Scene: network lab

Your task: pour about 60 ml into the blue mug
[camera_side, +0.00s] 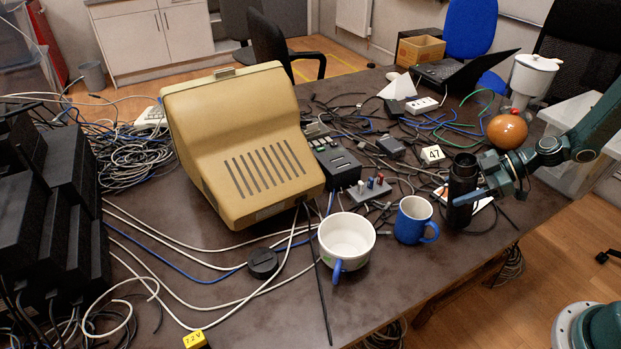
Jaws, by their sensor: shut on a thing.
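The blue mug (412,220) stands upright on the dark table, its handle to the right. Its pale inside shows, but I cannot tell what is in it. My gripper (474,182) is shut on a black cylindrical bottle (461,196), just right of the blue mug. The bottle is upright and apart from the mug. I cannot tell if its base touches the table. A larger white cup (346,240) with a blue handle stands left of the blue mug.
A beige monitor casing (243,150) fills the middle of the table (290,310). Cables lie around the cups. A small board with coloured parts (369,190) sits behind them. An orange ball (507,131) is behind my gripper. The table's front edge is near the cups.

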